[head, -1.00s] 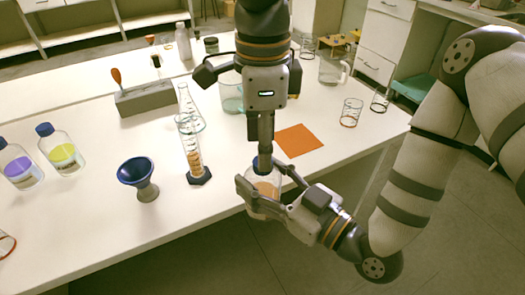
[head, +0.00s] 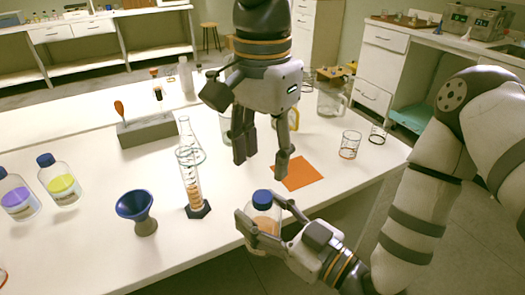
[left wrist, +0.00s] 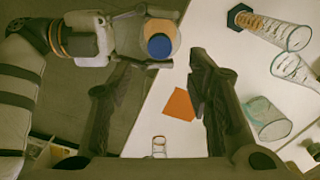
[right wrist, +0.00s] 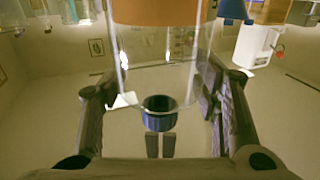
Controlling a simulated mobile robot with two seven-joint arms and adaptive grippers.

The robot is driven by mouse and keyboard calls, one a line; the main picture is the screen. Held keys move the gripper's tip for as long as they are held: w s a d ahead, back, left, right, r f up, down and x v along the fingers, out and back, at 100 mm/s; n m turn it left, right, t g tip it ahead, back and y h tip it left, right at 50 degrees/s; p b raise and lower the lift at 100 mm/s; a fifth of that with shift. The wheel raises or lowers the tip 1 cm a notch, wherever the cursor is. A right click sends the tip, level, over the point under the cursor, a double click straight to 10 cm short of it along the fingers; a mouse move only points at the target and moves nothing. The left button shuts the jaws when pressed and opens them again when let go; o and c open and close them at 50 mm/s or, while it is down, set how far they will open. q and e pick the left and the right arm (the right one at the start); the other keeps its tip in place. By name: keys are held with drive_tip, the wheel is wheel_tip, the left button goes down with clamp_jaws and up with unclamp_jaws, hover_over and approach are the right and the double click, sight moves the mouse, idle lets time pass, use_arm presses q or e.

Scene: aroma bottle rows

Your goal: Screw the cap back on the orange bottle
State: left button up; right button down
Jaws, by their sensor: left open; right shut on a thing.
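The orange bottle (head: 263,221) is clear with orange liquid and stands upright, held just off the table's front edge. Its blue cap (head: 262,197) sits on its neck and looks straight; it also shows in the left wrist view (left wrist: 160,46) and the right wrist view (right wrist: 160,112). My right gripper (head: 262,226) is shut around the bottle's body from the front right. My left gripper (head: 262,156) is open and empty, its fingers spread above and behind the cap, clear of it. How tight the cap is cannot be seen.
A graduated cylinder (head: 192,185) and a blue funnel (head: 136,205) stand left of the bottle. Yellow (head: 60,182) and purple (head: 17,197) bottles stand further left. An orange mat (head: 303,174) lies flat behind the right gripper. Glass beakers (head: 349,146) stand at the right.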

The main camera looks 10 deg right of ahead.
sight(262, 196)
use_arm(q)
wheel_tip(262, 196, down, 8)
drive_tip(key=shift+f, duration=0.1)
idle(0.4)
clamp_jaws()
drive_tip(key=shift+o, duration=0.6)
unclamp_jaws()
wheel_tip(262, 196, up, 12)
